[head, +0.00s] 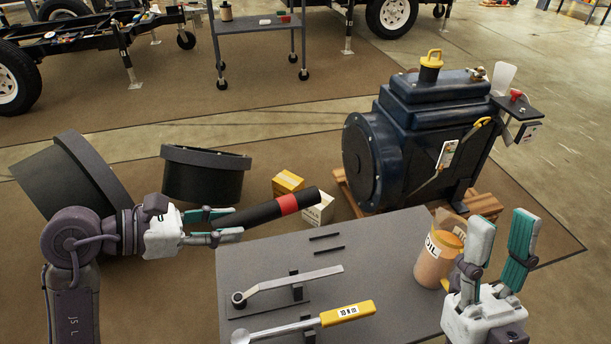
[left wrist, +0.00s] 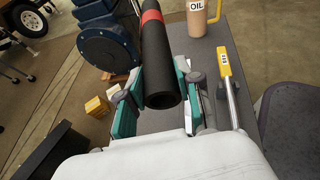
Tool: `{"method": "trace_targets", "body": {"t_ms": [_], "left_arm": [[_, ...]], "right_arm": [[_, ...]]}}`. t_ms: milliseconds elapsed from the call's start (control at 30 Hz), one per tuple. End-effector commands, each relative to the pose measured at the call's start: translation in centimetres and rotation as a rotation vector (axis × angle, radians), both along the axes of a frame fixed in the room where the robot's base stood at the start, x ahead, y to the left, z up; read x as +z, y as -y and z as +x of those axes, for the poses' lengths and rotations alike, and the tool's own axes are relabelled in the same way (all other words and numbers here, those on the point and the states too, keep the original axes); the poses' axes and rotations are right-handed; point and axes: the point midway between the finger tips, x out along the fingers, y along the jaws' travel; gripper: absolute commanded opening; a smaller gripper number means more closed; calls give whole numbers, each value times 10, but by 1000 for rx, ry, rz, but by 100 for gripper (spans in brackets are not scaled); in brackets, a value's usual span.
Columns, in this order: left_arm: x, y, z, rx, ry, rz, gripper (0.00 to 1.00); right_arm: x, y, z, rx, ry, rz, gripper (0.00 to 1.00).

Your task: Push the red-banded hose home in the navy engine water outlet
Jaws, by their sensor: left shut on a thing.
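The black hose with a red band (head: 265,210) is held in my left gripper (head: 228,225), which is shut on its near end. The hose points right and slightly up, above the left edge of the grey table, with its far end free in the air. In the left wrist view the hose (left wrist: 157,60) lies between the fingers with its open near end toward the camera. The navy engine (head: 430,125) stands on a wooden pallet behind the table, apart from the hose. I cannot make out its water outlet for sure. My right gripper (head: 505,250) is open and empty, right of the table.
The grey table (head: 390,250) bears an oil jug (head: 435,262), a yellow-handled tool (head: 347,313), a lever tool on a stand (head: 290,285) and two thin black rods. Small boxes (head: 287,183) and large black drums (head: 205,175) stand on the floor behind my left arm.

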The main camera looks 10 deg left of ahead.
Motion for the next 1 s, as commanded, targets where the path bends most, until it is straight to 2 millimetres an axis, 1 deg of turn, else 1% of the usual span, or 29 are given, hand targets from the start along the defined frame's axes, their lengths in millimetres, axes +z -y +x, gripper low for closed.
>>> {"method": "trace_targets", "body": {"t_ms": [133, 267, 400, 467, 500, 567, 600, 667, 700, 767, 800, 900, 1000], "left_arm": [[2, 10, 12, -57, 2, 0, 0], [2, 34, 35, -179, 1, 4, 0], [-5, 67, 69, -323, -1, 5, 0], [-12, 78, 85, -367, 0, 6, 0], [-17, 85, 95, -390, -1, 5, 0], [-27, 92, 112, -412, -1, 8, 0], [-35, 95, 124, -418, 0, 7, 0], [-49, 95, 142, -416, -1, 8, 0], [-58, 93, 155, -406, 0, 7, 0], [-72, 86, 173, -383, 1, 7, 0], [-81, 80, 184, -365, 1, 6, 0], [-100, 61, 208, -312, 2, 4, 0], [-112, 42, 225, -269, 4, 3, 0]], "right_arm": [[0, 0, 0, 0, 0, 0, 40], [0, 0, 0, 0, 0, 0, 40], [0, 0, 0, -1, 0, 0, 40], [0, 0, 0, -1, 0, 0, 40], [0, 0, 0, -1, 0, 0, 40], [0, 0, 0, -1, 0, 0, 40], [0, 0, 0, -1, 0, 0, 40], [0, 0, 0, -1, 0, 0, 40], [0, 0, 0, -1, 0, 0, 40], [0, 0, 0, -1, 0, 0, 40], [0, 0, 0, -1, 0, 0, 40], [0, 0, 0, 0, 0, 0, 40], [0, 0, 0, 0, 0, 0, 40]]}}
